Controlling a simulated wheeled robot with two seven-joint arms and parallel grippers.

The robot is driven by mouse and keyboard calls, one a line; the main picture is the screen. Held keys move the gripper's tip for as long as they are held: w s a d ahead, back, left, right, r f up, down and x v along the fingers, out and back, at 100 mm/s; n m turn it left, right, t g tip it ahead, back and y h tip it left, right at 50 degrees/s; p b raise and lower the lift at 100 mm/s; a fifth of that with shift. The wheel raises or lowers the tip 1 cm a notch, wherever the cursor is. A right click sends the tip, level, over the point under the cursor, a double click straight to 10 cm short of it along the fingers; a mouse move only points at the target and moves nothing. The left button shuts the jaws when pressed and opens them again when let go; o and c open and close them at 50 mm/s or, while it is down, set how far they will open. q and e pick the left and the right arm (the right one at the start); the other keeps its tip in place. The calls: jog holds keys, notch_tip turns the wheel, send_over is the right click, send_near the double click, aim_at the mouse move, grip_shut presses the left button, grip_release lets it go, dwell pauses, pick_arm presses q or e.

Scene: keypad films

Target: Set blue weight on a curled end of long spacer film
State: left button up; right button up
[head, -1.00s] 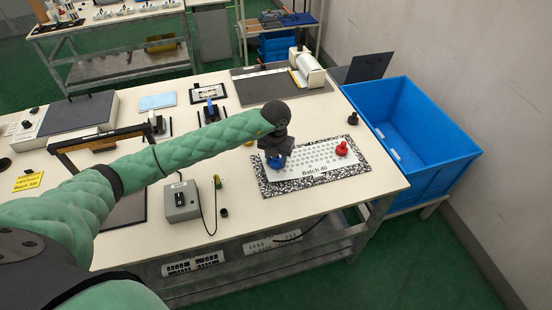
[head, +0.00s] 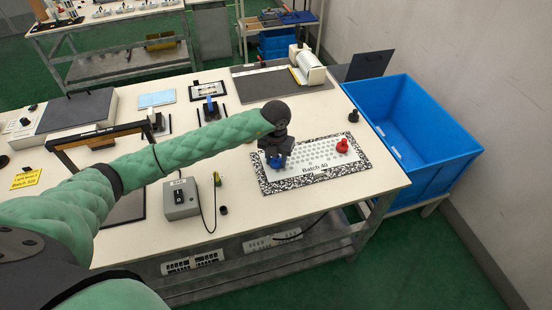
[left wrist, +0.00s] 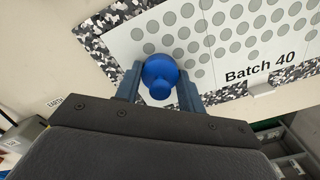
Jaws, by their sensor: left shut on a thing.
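The long spacer film (head: 318,162) is a white strip with grey dots marked "Batch 40", lying on a black-and-white speckled mat (head: 362,164). It also shows in the left wrist view (left wrist: 236,53). My left gripper (head: 276,158) is at the film's left end, pointing down. It is shut on the blue weight (left wrist: 160,78), which sits between the two fingers over that end of the film. The weight also shows in the head view (head: 276,163). Its underside is hidden, so I cannot tell whether it touches the film. A red weight (head: 342,146) stands on the film's right end.
A black weight (head: 353,116) stands near the table's right edge. A grey switch box (head: 181,199) with a cable is left of the mat. A blue bin (head: 432,150) stands right of the table. A roller device (head: 308,70) is at the back.

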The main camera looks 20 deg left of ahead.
pick_arm(q)
jog(key=o, duration=1.2)
jog(key=shift+o, duration=0.2)
jog(key=shift+r+b, duration=0.35)
jog(key=shift+r, duration=0.1)
notch_tip(320, 180, up, 6)
jog(key=shift+f+b, duration=0.1)
jog(key=shift+b, duration=0.95)
jog(key=shift+r, duration=0.55)
